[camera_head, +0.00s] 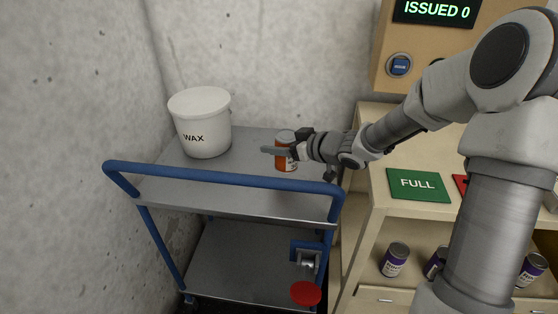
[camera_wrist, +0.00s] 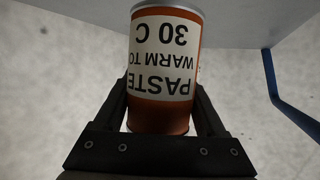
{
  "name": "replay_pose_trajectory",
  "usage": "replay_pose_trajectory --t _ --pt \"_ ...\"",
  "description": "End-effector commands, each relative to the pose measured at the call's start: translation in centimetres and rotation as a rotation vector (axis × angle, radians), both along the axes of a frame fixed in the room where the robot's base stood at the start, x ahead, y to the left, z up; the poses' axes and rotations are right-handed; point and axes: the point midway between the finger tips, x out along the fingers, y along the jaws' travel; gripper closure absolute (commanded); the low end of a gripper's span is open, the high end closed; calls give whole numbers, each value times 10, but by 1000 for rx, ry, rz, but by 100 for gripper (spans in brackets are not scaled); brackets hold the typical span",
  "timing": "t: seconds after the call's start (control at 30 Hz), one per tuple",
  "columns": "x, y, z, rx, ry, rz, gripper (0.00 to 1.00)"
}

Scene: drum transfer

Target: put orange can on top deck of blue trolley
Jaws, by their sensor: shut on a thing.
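The orange can (camera_head: 285,150) has a white label and is over the top deck (camera_head: 243,166) of the blue trolley (camera_head: 225,178), near its right side. My gripper (camera_head: 280,151) reaches in from the right and is shut on the can. In the wrist view the can (camera_wrist: 165,70) is between both fingers of my gripper (camera_wrist: 163,112), its label reading "PASTE WARM TO 30 C" upside down. I cannot tell whether the can's base touches the deck.
A white WAX tub (camera_head: 202,124) stands on the top deck at the left. A wooden bench at the right has a green FULL mat (camera_head: 418,185) and purple-labelled cans (camera_head: 395,260) on its shelf. A red disc (camera_head: 306,293) is low by the trolley. Concrete walls close the back and left.

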Motion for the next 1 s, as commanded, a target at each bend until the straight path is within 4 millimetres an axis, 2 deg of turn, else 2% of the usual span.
replay_pose_trajectory --t 0.4,0.93,0.97,1.0 --pt "1 0 -37 0 -4 1 100" --pt "0 0 -43 1 -2 0 100" --pt "0 0 -42 0 -1 0 22" --pt "0 0 -42 0 -1 0 14"
